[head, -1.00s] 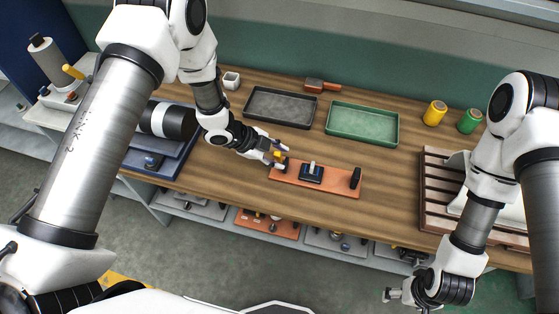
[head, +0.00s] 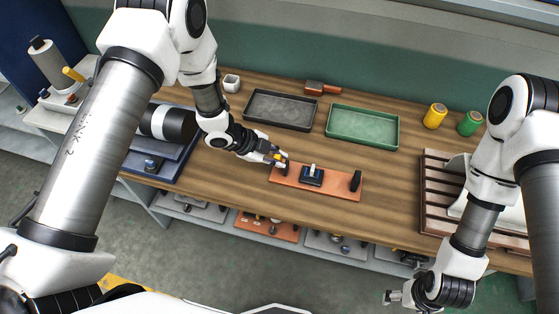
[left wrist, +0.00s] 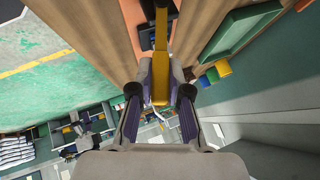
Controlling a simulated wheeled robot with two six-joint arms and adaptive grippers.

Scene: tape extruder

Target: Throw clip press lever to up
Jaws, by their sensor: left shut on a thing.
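The clip press appears to be the orange-red board (head: 335,186) on the table, with a dark blue block (head: 312,177) carrying a white piece in its middle and a black upright (head: 355,181) at its right end. My left gripper (head: 281,159) is at the board's left end, shut on a yellow lever. In the left wrist view the yellow lever (left wrist: 160,55) runs between the fingers (left wrist: 160,82) and on past them. Its foot is mostly hidden by the gripper, and its exact tilt is hard to tell. My right gripper (head: 390,297) hangs low at the front right, small and away from the board.
A black tray (head: 279,92) and a green tray (head: 337,108) lie behind the board. A brown slatted rack (head: 432,192) is at right, and yellow (head: 435,115) and green (head: 470,122) spools stand behind it. A blue-based device (head: 180,166) is at left. Table in front of the rack is clear.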

